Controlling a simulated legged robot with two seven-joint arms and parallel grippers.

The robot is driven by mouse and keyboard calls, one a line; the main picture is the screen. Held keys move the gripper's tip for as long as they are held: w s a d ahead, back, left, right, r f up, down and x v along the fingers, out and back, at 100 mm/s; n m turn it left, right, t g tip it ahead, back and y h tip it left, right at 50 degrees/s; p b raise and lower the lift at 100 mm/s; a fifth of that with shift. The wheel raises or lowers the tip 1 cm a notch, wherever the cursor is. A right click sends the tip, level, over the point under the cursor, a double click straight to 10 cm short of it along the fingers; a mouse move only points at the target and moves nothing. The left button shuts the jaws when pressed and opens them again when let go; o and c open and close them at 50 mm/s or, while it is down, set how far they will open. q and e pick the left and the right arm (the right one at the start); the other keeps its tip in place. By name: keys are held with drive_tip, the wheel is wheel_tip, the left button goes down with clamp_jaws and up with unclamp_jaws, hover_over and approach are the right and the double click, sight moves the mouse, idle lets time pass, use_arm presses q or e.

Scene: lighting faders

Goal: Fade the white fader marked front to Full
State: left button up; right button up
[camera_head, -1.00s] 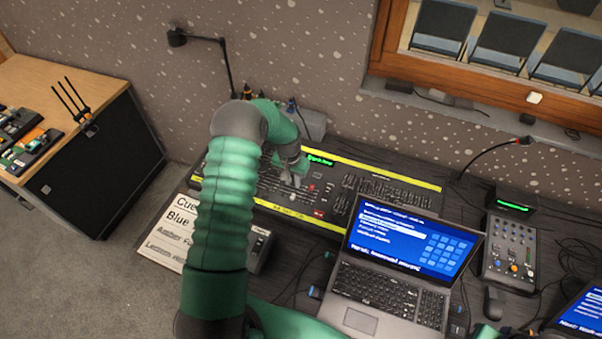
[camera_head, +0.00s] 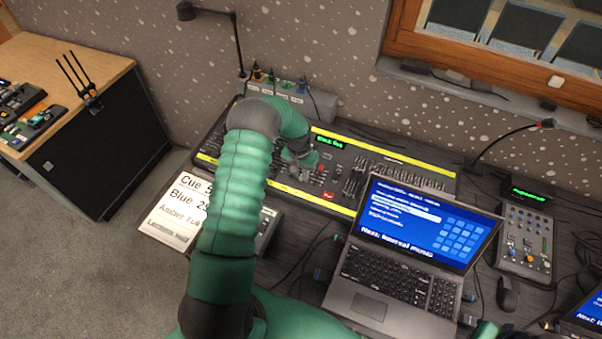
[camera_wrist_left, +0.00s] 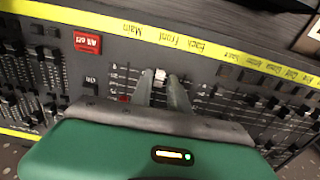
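The lighting console (camera_head: 345,190) is a long dark board with yellow label strips. In the left wrist view its labels appear upside down, with Front (camera_wrist_left: 176,38) beside Main and Back. A small white fader cap (camera_wrist_left: 160,75) sits close to the strip, by the Front label. My left gripper (camera_wrist_left: 161,78) has its two fingers apart, one on each side of the white cap. I cannot tell whether either finger touches it. In the head view my left gripper (camera_head: 299,174) is low over the console, and its fingers and the cap are hard to make out. My right gripper does not show.
A red All off button (camera_wrist_left: 87,42) lies beside the faders. An open laptop (camera_head: 415,235) stands in front of the console, with a small mixer (camera_head: 525,240) to its right. A cue sheet (camera_head: 175,215) lies left of my arm.

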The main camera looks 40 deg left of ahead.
use_arm(q)
clamp_jaws()
drive_tip(key=shift+w+a+r+b, duration=0.1)
drive_tip(key=shift+w+a+b, duration=0.2)
drive_tip(key=shift+w+b, duration=0.6)
drive_tip(key=shift+w+a+r+b, duration=0.1)
drive_tip(key=shift+w+a+b, duration=0.25)
drive_tip(key=shift+w+b, duration=0.5)
drive_tip(key=shift+w+a+b, duration=0.3)
drive_tip(key=shift+w+b, duration=0.3)
drive_tip(key=shift+w, duration=0.6)
drive_tip(key=shift+r, duration=0.1)
drive_tip(key=shift+o, duration=0.5)
unclamp_jaws()
drive_tip(key=shift+s, duration=0.1)
drive_tip(key=shift+r+p, duration=1)
drive_tip(key=shift+r, duration=0.25)
drive_tip(key=shift+d, duration=0.1)
